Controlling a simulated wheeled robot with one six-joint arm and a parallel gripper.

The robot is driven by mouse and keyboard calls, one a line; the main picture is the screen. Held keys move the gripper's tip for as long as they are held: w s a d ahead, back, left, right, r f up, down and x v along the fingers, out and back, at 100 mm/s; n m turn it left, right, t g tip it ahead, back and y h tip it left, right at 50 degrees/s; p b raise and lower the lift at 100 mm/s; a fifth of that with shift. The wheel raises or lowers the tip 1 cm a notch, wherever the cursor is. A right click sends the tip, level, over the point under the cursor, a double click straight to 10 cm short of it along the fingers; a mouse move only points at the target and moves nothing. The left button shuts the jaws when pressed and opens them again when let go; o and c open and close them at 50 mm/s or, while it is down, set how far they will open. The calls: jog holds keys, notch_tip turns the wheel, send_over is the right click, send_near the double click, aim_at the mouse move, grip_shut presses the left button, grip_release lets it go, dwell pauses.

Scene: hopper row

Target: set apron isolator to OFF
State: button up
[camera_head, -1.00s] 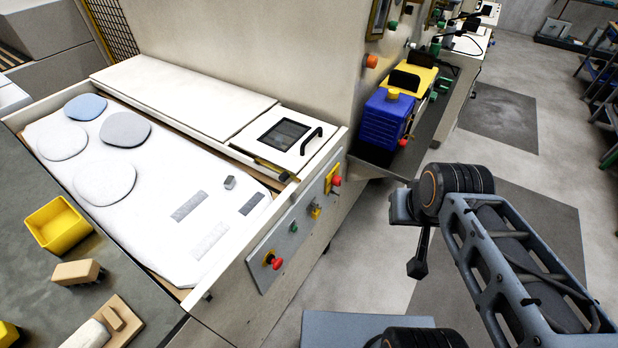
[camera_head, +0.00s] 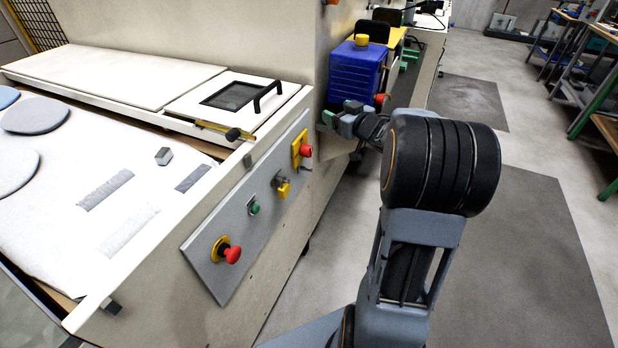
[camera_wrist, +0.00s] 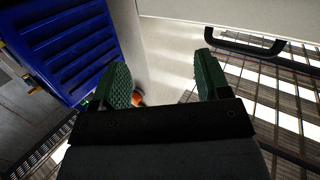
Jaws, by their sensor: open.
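A grey control panel (camera_head: 245,215) sits on the side of the cream machine. At its upper right end is a red knob on a yellow plate (camera_head: 304,150), which looks like an isolator; I cannot read its label or setting. Along the panel are a yellow switch piece (camera_head: 283,188), a green button (camera_head: 254,208) and a red mushroom button on a yellow ring (camera_head: 229,251). My gripper (camera_head: 329,118) is just above and right of the red knob, apart from it. In the wrist view my gripper (camera_wrist: 163,82) is open with green fingers and nothing held; the panel is not recognisable there.
A blue ribbed box (camera_head: 356,75) stands just behind my gripper; it also fills the left of the wrist view (camera_wrist: 65,50). A hatch with a black handle (camera_head: 267,96) is left of the gripper. Grey discs (camera_head: 37,115) lie on the white bed.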

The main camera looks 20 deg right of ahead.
aim_at(310, 153)
jog(key=s+d+f+n+g+y+b, duration=0.1)
jog(key=s+f+y+b, duration=0.2)
jog(key=f, duration=0.5)
jog(key=s+d+f+n+g+y+b, duration=0.1)
jog(key=s+f+n+g+y+b, duration=0.15)
jog(key=f+y, duration=0.35)
jog(key=shift+m, duration=0.35)
jog(key=b+x, duration=0.1)
jog(key=x, duration=0.3)
jog(key=b+x, duration=0.1)
jog(key=x, duration=0.4)
jog(key=f+b+x, duration=0.1)
jog(key=x, duration=0.3)
jog(key=shift+w+f+b, duration=0.1)
jog(key=shift+w+b, duration=0.3)
jog(key=shift+c, duration=0.3)
jog(key=c, duration=0.9)
jog(key=shift+o, duration=0.2)
